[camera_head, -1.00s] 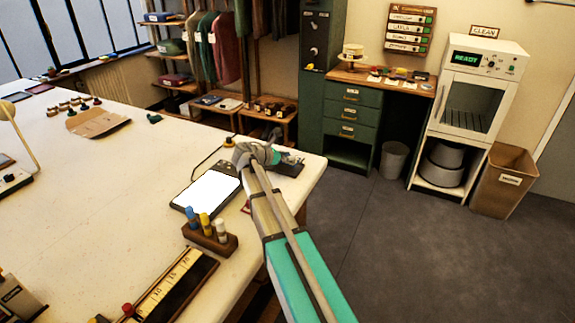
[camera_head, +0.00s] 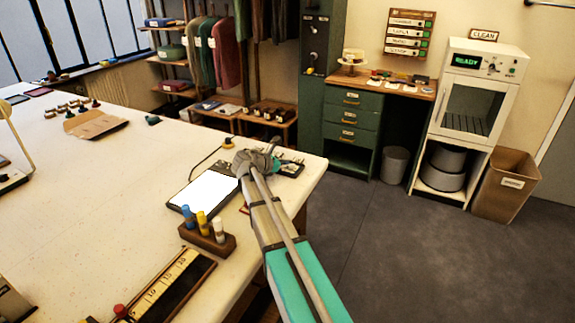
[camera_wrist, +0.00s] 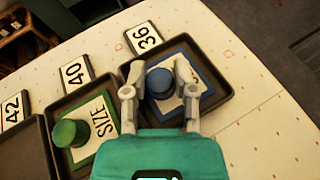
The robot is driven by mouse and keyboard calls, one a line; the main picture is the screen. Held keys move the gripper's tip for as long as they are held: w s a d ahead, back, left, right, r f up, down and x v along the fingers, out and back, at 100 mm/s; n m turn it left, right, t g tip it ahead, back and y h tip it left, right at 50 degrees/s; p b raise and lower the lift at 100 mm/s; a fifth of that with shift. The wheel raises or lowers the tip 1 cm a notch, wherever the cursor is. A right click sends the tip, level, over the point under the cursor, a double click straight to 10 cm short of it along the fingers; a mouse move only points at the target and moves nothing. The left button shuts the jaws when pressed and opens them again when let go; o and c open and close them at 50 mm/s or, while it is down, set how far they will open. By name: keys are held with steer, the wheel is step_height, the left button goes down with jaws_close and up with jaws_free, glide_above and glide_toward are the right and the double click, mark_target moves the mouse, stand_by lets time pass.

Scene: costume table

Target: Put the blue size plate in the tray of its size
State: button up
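My gripper (camera_wrist: 160,78) is over this plate, one finger on each side of the knob. Narrow gaps appear between fingers and knob, so it looks open. The fingers hide part of the plate and its print. In the head view my gripper (camera_head: 264,160) is at the table's far right corner, hiding much of the trays (camera_head: 291,169).
A green size plate (camera_wrist: 97,122) lies in the tray by the card marked 40 (camera_wrist: 75,72). Another tray (camera_wrist: 25,150) is by the card marked 42 (camera_wrist: 13,109). A white-screened tablet (camera_head: 205,192) and a block of colored tubes (camera_head: 208,240) stand nearby. The table edge is close.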

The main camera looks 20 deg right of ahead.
steer(key=o, duration=0.3)
steer(key=shift+o, duration=0.2)
steer(key=p+v, duration=0.2)
steer(key=v, duration=0.4)
steer(key=shift+r+p, duration=0.2)
steer(key=shift+p, duration=0.1)
steer(key=shift+s+a+r, duration=0.15)
steer(key=shift+s+a, duration=0.05)
steer(key=shift+a, duration=0.45)
